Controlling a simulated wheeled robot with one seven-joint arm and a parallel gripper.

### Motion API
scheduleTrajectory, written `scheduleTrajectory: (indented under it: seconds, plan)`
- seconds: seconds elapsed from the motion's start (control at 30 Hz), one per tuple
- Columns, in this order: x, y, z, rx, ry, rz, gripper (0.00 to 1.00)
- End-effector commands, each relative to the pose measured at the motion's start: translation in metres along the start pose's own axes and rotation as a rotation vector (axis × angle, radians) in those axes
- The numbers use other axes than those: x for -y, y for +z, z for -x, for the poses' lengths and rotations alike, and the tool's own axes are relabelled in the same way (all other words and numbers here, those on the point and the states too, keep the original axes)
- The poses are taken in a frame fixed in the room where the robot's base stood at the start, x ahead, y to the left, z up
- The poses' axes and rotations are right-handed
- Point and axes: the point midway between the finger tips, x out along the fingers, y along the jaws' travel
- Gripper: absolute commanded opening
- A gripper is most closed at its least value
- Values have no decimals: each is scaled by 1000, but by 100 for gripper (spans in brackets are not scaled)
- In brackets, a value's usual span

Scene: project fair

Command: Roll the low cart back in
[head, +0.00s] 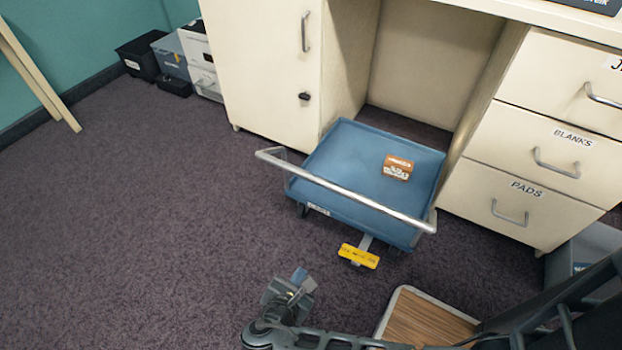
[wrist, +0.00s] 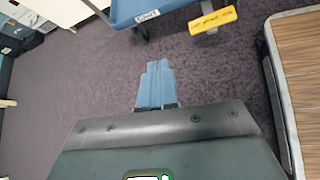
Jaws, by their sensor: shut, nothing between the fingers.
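The low blue cart (head: 335,165) stands partly in the knee space under the cream desk, with its front end sticking out. Its metal push bar (head: 345,190) runs across the near side. A small brown labelled box (head: 397,168) lies on the cart's deck. A yellow tag or pedal (head: 359,256) sits low at the cart's near edge, just above the carpet. In the wrist view the cart's corner (wrist: 135,12) and the yellow piece (wrist: 213,20) show at the top. My gripper (head: 299,278) is shut and empty, in front of the cart and apart from it.
The desk has a cupboard (head: 265,70) on the left and drawers marked BLANKS and PADS (head: 520,195) on the right. A wood-topped piece with a pale rim (head: 425,318) stands near my arm. Carpet at left is clear.

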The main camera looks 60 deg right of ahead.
Motion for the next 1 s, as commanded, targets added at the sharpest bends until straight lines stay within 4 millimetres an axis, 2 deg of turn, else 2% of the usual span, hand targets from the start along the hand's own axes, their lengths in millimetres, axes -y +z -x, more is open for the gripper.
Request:
scheduleTrajectory:
  seconds: [0.03, 0.1, 0.2, 0.3, 0.43, 0.57, 1.0]
  plan:
    - [-25, 26, 7, 87, -13, 46, 0]
    - [-47, 51, 12, 201, -42, 106, 0]
    - [-70, 79, 19, 326, -82, 163, 0]
    - [-84, 97, 26, 406, -112, 191, 0]
    - [-89, 106, 26, 449, -133, 205, 0]
    - [-88, 112, 14, 453, -137, 205, 0]
    - [-80, 148, -61, 449, -137, 203, 0]
